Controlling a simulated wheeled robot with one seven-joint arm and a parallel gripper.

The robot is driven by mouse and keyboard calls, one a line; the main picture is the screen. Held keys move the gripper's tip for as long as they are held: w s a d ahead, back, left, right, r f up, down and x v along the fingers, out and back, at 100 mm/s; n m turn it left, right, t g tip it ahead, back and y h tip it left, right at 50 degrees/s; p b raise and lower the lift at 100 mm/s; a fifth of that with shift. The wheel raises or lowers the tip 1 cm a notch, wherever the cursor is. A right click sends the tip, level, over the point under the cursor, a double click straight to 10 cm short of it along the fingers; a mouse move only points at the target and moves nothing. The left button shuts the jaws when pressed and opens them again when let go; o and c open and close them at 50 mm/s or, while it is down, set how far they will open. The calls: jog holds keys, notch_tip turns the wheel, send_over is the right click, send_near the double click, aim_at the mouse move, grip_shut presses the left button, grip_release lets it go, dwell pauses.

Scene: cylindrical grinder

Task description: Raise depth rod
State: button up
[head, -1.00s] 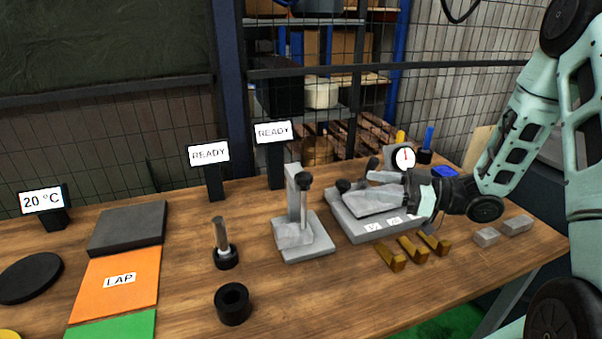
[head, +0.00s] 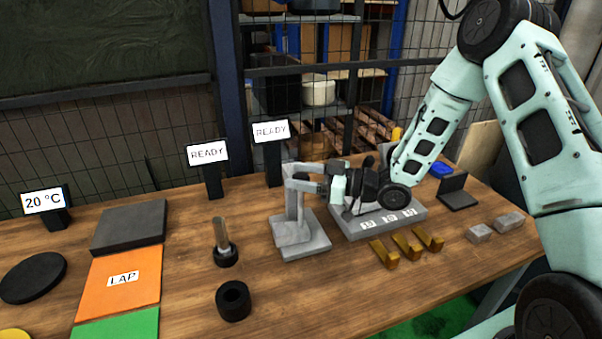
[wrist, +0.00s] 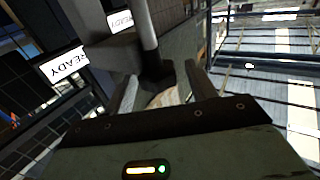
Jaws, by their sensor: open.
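The grey gauge stand (head: 300,240) stands mid-table, with an upright column on a flat base. In the wrist view a grey rod (wrist: 146,28) passes beside a grey block (wrist: 108,52) of the stand and meets a black knob (wrist: 156,74). I take this rod to be the depth rod. In the wrist view my gripper (wrist: 163,88) is open, with one finger on each side of the knob. Whether the fingers touch it is unclear.
A grey plate with labels (head: 400,229) and several brass blocks (head: 383,253) lie right of the stand. A rod in a black holder (head: 225,255) and a black ring (head: 233,300) stand to its left. READY signs (head: 207,153) stand behind.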

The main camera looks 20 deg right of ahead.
jog(key=shift+a, duration=0.1)
grip_shut()
notch_tip(320, 180, up, 6)
jog(key=p, duration=0.2)
jog(key=shift+w+p, duration=0.1)
jog(key=shift+p, duration=0.25)
grip_release()
jog(key=b+v, duration=0.3)
jog(key=v, duration=1.4)
